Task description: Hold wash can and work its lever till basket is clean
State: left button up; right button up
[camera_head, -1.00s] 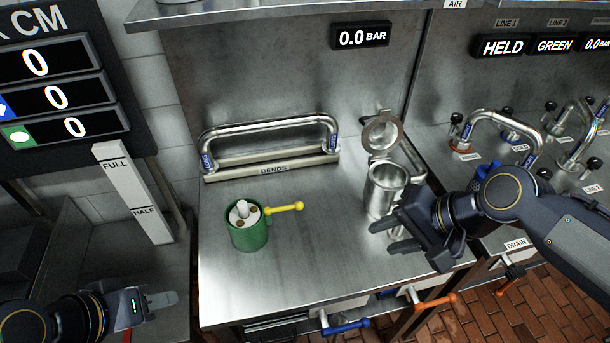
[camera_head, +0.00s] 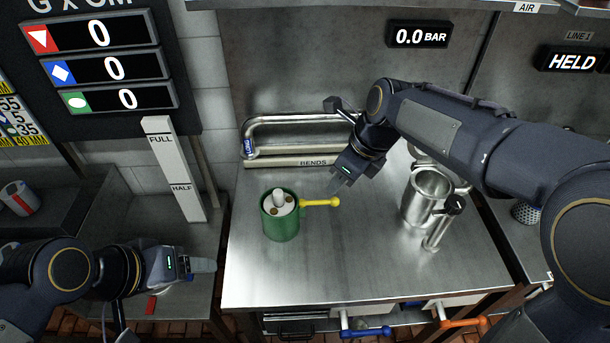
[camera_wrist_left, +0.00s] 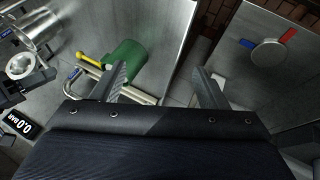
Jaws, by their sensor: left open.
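The green wash can (camera_head: 282,224) stands upright on the steel bench, with its yellow lever (camera_head: 321,202) pointing right. It also shows in the left wrist view (camera_wrist_left: 126,55). My left gripper (camera_head: 208,266) is open and empty, left of the bench and apart from the can. Its two spread fingers show in the left wrist view (camera_wrist_left: 160,80). My right gripper (camera_head: 336,186) is above the bench, close to the lever's knob in the picture; I cannot tell whether it touches or how far its fingers are apart. A perforated metal basket (camera_head: 526,213) shows partly at the right, past my right arm.
A steel cup (camera_head: 424,198) with an open lid stands right of the can, a small tube with a black knob (camera_head: 455,203) beside it. A bent-pipe rack (camera_head: 290,161) is behind. Blue (camera_head: 366,331) and orange (camera_head: 463,322) handles stick out at the front. The bench's front middle is clear.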

pick_arm(q)
jog(key=o, duration=0.7)
jog(key=w+n, duration=0.1)
jog(key=w, duration=0.1)
jog(key=w+r+n+g, duration=0.1)
jog(key=w+n, duration=0.1)
jog(key=w+r+n+g, duration=0.1)
jog(key=w, duration=0.1)
jog(key=shift+w+d, duration=0.25)
jog(key=shift+d, duration=0.05)
jog(key=shift+c, duration=0.2)
jog(key=n+g+y, duration=0.3)
jog(key=n+y, duration=0.1)
jog(key=n, duration=0.8)
send_over(274, 204)
jog(key=f, duration=0.3)
jog(key=shift+a+f, duration=0.15)
jog(key=shift+a, duration=0.2)
jog(key=shift+w+d+f, duration=0.15)
jog(key=shift+d+f, duration=0.05)
jog(key=shift+d, duration=0.1)
jog(key=shift+f, duration=0.3)
notch_tip(274, 204, down, 7)
jog(key=shift+f, duration=0.15)
